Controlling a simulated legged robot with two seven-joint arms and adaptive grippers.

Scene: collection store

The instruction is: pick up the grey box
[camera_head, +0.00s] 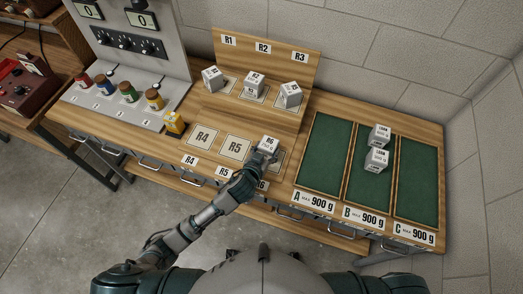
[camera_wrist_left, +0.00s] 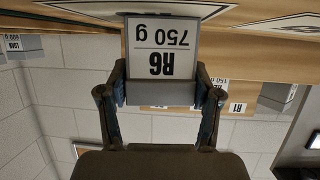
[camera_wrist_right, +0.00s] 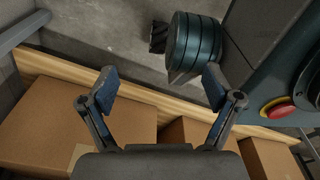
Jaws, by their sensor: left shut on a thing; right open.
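The grey box labelled R6 750 g (camera_head: 268,143) is at the R6 place on the lower part of the wooden bench. In the left wrist view its pale label face and grey edge (camera_wrist_left: 160,94) show between the fingers. My left gripper (camera_head: 263,155) is shut on this box, with one finger on each side; it also shows in the left wrist view (camera_wrist_left: 162,86). I cannot tell whether the box touches the bench. My right gripper (camera_wrist_right: 158,82) is open and empty, seen only in the right wrist view.
Similar boxes R1 (camera_head: 212,79), R2 (camera_head: 254,82) and R3 (camera_head: 290,94) stand on the raised shelf. Places R4 (camera_head: 202,136) and R5 (camera_head: 235,148) are bare. Green tray B (camera_head: 367,192) holds two LOAN boxes (camera_head: 377,159); trays A (camera_head: 325,150) and C (camera_head: 417,180) are empty.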

